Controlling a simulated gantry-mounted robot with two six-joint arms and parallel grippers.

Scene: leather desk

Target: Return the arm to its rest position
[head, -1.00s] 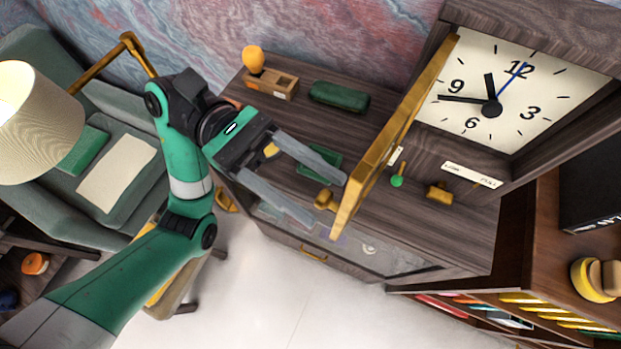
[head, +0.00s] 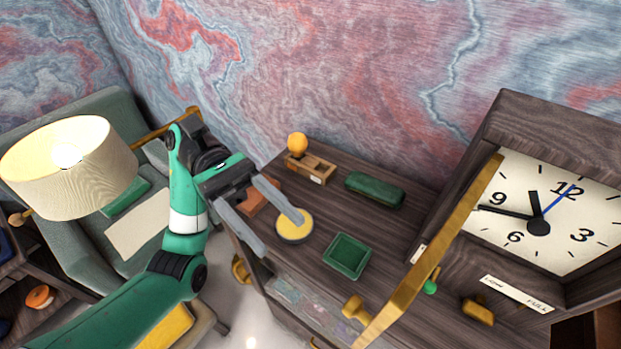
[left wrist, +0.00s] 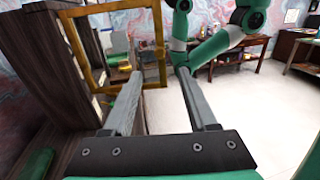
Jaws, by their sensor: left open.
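My left arm comes in from the left in the head view. Its gripper (head: 281,234) is open over the left end of the dark wooden desk, with nothing between its long grey fingers. A round yellow disc with a dark rim (head: 294,228) lies just by one fingertip in the picture; I cannot tell whether they touch. In the left wrist view the open fingers (left wrist: 158,75) point out into the room. A green arm (left wrist: 215,45) shows at the top right there; its gripper cannot be made out.
A clock (head: 545,215) with an open gold-framed door (head: 440,245) stands at the right. The desk holds a green tray (head: 347,256), a dark green case (head: 375,189) and a wooden holder (head: 311,167). A lamp (head: 70,165) and an armchair (head: 105,110) are at the left.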

